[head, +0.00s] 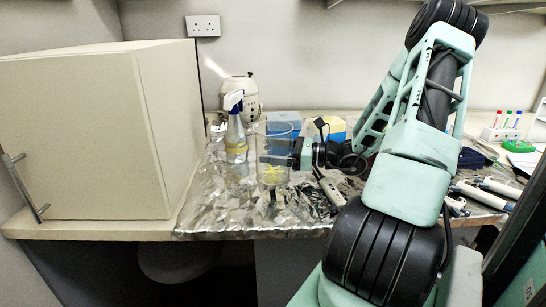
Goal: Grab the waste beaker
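The waste beaker (273,178) is a tall clear vessel with something yellow low inside it. It stands upright, or nearly so, on the foil-covered part of the bench in the head view. My gripper (276,160) reaches in from the right at about the beaker's mid-height. Its dark fingers overlap the beaker's wall in the picture. I cannot tell whether they touch the glass or how far apart they are. The beaker's far side is not clear to see.
A spray bottle (236,135) stands just left of the beaker. Blue boxes (284,121) and a pale round appliance (245,92) are behind. A large cream cabinet (95,135) fills the left. Pipettes (482,193) and a tube rack (501,133) lie to the right. Crumpled foil (215,205) in front is mostly clear.

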